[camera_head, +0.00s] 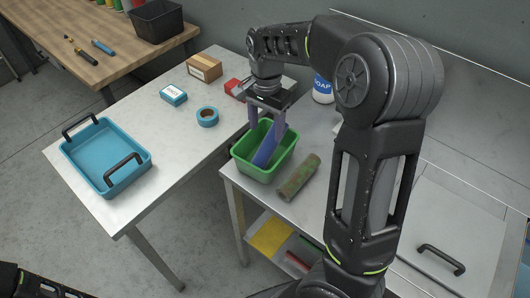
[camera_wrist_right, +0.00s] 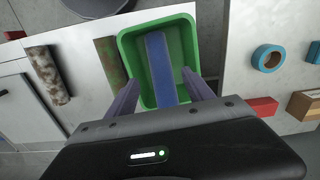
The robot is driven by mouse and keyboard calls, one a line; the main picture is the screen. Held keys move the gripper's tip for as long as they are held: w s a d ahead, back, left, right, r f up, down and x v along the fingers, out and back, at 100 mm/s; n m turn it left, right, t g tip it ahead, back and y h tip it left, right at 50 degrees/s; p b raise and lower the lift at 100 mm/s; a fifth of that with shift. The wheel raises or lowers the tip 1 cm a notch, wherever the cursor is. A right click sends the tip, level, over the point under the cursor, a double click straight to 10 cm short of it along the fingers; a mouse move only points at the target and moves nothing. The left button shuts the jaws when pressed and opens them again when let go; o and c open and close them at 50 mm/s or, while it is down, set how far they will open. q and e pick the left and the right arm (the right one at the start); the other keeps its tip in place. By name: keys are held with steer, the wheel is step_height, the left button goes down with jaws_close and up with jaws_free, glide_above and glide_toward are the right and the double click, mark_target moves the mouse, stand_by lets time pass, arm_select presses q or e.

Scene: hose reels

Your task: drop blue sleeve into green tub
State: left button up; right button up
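The green tub (camera_head: 245,168) stands on the grey metal bench and shows large in the right wrist view (camera_wrist_right: 187,28). The blue sleeve (camera_head: 266,152) lies tilted inside the tub, one end toward its rim; it also shows in the right wrist view (camera_wrist_right: 160,68). My right gripper (camera_head: 268,122) points down over the tub. Its two purple fingers are spread on either side of the sleeve, with a gap to it on both sides in the right wrist view (camera_wrist_right: 160,90). My left gripper is not in view.
A mottled rusty cylinder (camera_head: 298,177) lies right of the tub. A soap container (camera_head: 323,88) stands behind. Blue tape (camera_head: 207,117), a red block (camera_head: 235,88), a cardboard box (camera_head: 204,67), a small blue box (camera_head: 173,94) and a blue tray (camera_head: 92,184) are on the left table.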

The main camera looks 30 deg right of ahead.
steer(key=shift+o, duration=0.5)
step_height(320, 180, up, 8)
steer(key=shift+b, duration=0.4)
steer(key=shift+f, duration=0.15)
stand_by(0.5)
